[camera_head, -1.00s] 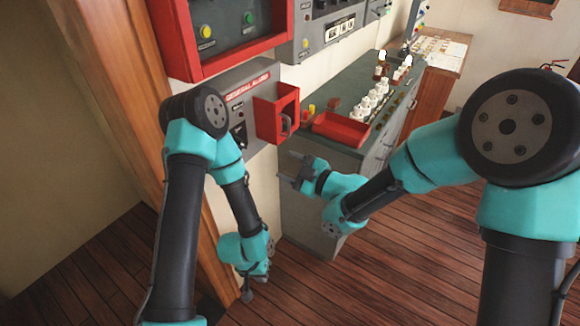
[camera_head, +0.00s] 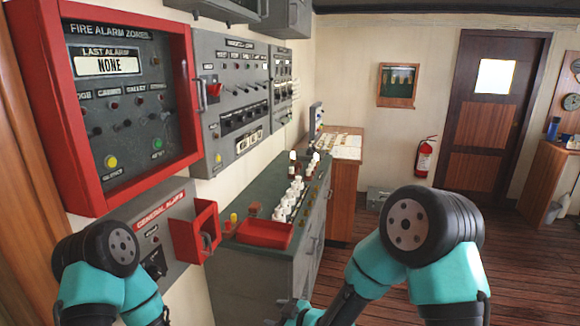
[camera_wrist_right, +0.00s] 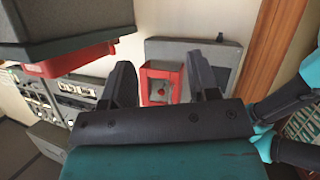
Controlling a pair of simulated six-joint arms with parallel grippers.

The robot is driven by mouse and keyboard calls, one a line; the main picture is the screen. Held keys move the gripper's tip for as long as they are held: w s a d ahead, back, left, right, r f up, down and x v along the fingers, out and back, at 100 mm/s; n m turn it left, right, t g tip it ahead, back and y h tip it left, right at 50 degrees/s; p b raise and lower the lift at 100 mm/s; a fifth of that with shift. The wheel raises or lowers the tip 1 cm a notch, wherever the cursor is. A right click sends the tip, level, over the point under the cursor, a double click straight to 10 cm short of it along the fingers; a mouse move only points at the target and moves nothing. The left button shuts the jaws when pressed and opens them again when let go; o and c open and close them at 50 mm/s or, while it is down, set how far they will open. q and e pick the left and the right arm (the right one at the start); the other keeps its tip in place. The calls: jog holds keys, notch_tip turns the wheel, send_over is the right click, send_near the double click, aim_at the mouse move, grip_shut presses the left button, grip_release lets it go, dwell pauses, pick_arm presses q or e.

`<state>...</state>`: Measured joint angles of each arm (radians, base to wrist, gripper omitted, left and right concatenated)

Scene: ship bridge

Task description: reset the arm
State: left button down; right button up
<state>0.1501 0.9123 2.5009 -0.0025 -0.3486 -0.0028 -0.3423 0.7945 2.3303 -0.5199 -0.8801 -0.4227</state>
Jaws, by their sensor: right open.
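My right gripper (camera_head: 292,308) is low at the bottom edge of the head view, in front of the grey cabinet, partly cut off by the frame. In the right wrist view my right gripper (camera_wrist_right: 163,75) is open, with nothing between its fingers. Beyond the fingers is the red alarm cover (camera_wrist_right: 161,84) with a round red knob inside, apart from the fingers. In the head view the red general alarm cover (camera_head: 194,232) stands swung out from its grey box (camera_head: 150,222). My left arm shows at lower left; its gripper is out of view.
A red-framed fire alarm panel (camera_head: 125,185) and grey switch panels (camera_head: 232,95) line the wall. A green-topped cabinet (camera_head: 262,192) carries a red tray (camera_head: 264,234) and several white bottles. A fire extinguisher (camera_head: 425,157) hangs beside the door (camera_head: 490,110). The wooden floor at right is open.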

jog(key=s+d+f+m+g+h, duration=0.1)
jog(key=s+d+f+m+h, duration=0.3)
jog(key=d+f, duration=0.65)
jog(key=s+d+f+m+g+h, duration=0.1)
jog(key=s+d+f+m+g, duration=0.1)
jog(key=s+d+f+m, duration=0.3)
jog(key=s+d+f+m+g+h, duration=0.2)
jog(key=s+d+f+m, duration=0.3)
jog(key=s+d, duration=0.5)
jog(key=shift+s+d+f+m+g, duration=0.35)
jog(key=shift+m+g, duration=0.25)
jog(key=shift+g, duration=0.2)
